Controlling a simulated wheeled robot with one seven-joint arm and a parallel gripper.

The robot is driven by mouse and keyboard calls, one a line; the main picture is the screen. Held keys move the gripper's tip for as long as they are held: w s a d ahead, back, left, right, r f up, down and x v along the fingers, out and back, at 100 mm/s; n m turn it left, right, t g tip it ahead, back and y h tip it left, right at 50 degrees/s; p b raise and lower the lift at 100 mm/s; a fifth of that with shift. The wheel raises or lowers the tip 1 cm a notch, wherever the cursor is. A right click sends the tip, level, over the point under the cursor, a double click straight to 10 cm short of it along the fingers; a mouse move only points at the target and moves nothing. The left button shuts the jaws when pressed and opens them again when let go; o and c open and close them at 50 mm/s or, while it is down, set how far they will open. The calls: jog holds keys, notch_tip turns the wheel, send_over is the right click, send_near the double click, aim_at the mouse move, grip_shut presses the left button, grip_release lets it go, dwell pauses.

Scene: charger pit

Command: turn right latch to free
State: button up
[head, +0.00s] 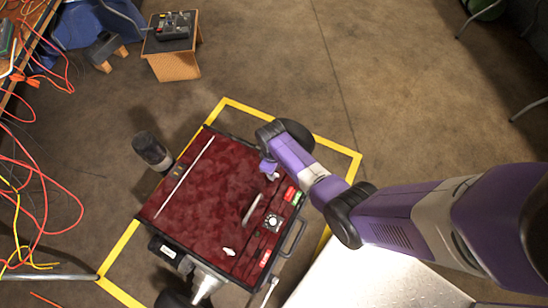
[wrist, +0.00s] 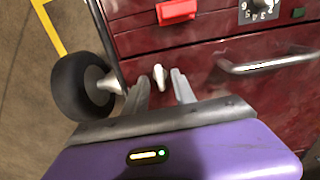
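A small cream latch (wrist: 159,78) stands out from the dark red panel (wrist: 200,75) in the wrist view. It points roughly up and down in the picture. My gripper (wrist: 159,90) has its two grey fingers apart, one on each side of the latch. Bare gaps show between the latch and both fingers, so it appears not gripped. The cart's dark red top (head: 205,205) shows in the head view. There my arm reaches over the cart's upper right, and the fingers and this latch cannot be made out clearly.
A silver handle (wrist: 265,65) is right of my fingers. A red block (wrist: 178,10) and numbered dial (wrist: 260,10) lie above. A black wheel (wrist: 82,87) is close at left. A small table (head: 172,62) stands at the back; red cables (head: 45,175) hang at left.

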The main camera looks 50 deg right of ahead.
notch_tip(320, 180, up, 7)
jog(key=shift+w+r+p, duration=0.1)
jog(key=shift+r+p, duration=0.1)
jog(key=shift+p, duration=1.05)
